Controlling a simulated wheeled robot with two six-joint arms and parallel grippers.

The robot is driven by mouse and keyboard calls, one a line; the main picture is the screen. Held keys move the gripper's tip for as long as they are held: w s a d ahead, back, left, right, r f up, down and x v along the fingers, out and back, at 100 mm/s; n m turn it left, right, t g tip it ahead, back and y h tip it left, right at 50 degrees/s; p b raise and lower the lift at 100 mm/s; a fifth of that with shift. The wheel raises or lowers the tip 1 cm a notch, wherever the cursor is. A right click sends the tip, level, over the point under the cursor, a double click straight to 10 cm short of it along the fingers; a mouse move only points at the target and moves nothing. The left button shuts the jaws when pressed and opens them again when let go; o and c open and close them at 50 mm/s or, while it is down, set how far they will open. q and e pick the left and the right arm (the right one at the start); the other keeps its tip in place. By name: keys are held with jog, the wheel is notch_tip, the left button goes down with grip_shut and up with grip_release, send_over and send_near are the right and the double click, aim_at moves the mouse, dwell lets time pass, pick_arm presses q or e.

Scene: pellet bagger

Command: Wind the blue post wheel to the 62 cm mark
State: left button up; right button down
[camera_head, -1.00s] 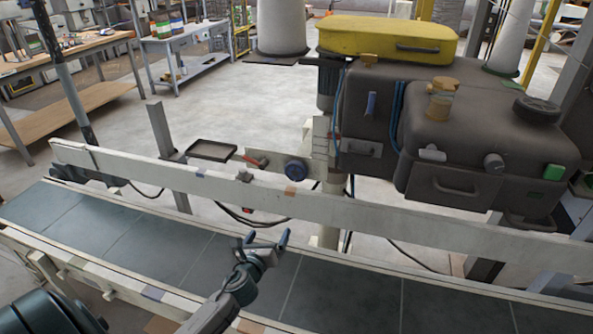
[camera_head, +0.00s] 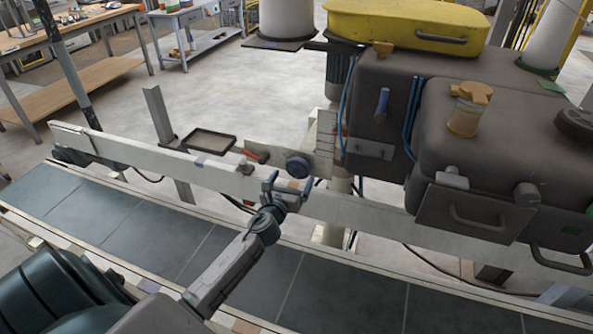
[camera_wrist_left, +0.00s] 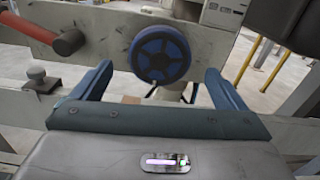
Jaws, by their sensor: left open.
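The blue post wheel (camera_head: 298,166) is a small round handwheel on a pale plate beyond the conveyor rail. In the left wrist view the wheel (camera_wrist_left: 160,54) is upright, with a dark hub, ahead of and between my fingers. A pale scale plate (camera_head: 326,133) with dark marks stands just right of the wheel; its figures are too small to read. My left gripper (camera_head: 289,182) is open and empty, just short of the wheel and apart from it. It also shows in the left wrist view (camera_wrist_left: 158,88). My right gripper is not in view.
A red-handled lever (camera_head: 252,156) sits left of the wheel. A pale rail (camera_head: 360,211) runs along the conveyor belt (camera_head: 150,232) below. The large dark machine body (camera_head: 440,110) stands close on the right. A shallow black tray (camera_head: 209,141) is at the left.

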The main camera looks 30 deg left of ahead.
aim_at(297, 170)
pick_arm(q)
jog(key=x, duration=0.3)
jog(key=shift+w, duration=0.35)
jog(key=shift+w+a, duration=0.1)
jog(key=shift+w, duration=0.15)
jog(key=shift+c, duration=0.4)
jog(key=c, duration=0.7)
jog(key=shift+c, duration=1)
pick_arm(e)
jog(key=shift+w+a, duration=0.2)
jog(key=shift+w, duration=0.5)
